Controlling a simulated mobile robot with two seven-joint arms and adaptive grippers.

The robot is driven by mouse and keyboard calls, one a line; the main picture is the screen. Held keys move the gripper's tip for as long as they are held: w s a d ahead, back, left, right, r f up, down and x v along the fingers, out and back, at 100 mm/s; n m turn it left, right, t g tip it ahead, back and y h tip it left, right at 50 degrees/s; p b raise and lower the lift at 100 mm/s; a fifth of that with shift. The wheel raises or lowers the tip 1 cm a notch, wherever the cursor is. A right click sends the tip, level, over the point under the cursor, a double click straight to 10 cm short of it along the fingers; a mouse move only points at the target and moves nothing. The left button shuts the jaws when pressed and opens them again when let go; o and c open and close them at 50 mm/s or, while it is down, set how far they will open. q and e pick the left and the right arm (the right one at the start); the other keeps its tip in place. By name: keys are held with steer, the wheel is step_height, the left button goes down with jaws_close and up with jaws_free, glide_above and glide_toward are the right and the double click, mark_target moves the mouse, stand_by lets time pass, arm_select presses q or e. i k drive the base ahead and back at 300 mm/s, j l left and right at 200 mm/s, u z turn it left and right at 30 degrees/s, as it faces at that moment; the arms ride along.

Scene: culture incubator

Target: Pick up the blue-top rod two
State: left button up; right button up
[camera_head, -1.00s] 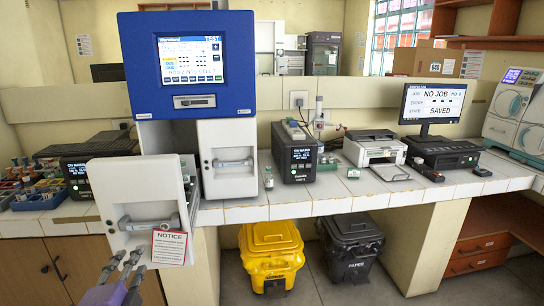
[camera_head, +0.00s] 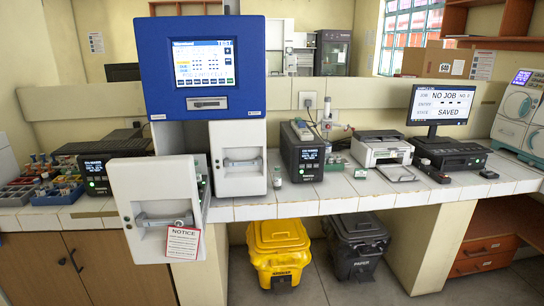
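No rod with a blue top can be made out for certain. The blue and white incubator (camera_head: 207,112) stands on the counter. Its left white drawer (camera_head: 150,190) is pulled out toward me, with a handle and a notice (camera_head: 183,243) on its front. The drawer's contents are mostly hidden behind its front. Its right door (camera_head: 238,160) looks shut. Neither of my grippers is in view.
A small vial (camera_head: 277,179) stands on the counter between the incubator and a black device (camera_head: 305,152). A printer (camera_head: 381,150) and a monitor (camera_head: 439,103) stand to the right. Yellow (camera_head: 279,256) and dark (camera_head: 356,248) bins stand under the counter. The pulled-out drawer overhangs the counter edge.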

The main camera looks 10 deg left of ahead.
mark_target(42, 155)
steer(key=u, duration=1.7)
steer(key=i+j+z, duration=0.25)
steer(key=i, duration=0.3)
steer(key=i+j+z, duration=0.3)
steer(key=i, duration=0.25)
steer(key=i+j+z, duration=0.4)
steer(key=j, duration=0.2)
steer(key=i+j+z, duration=0.2)
steer(key=j, duration=0.15)
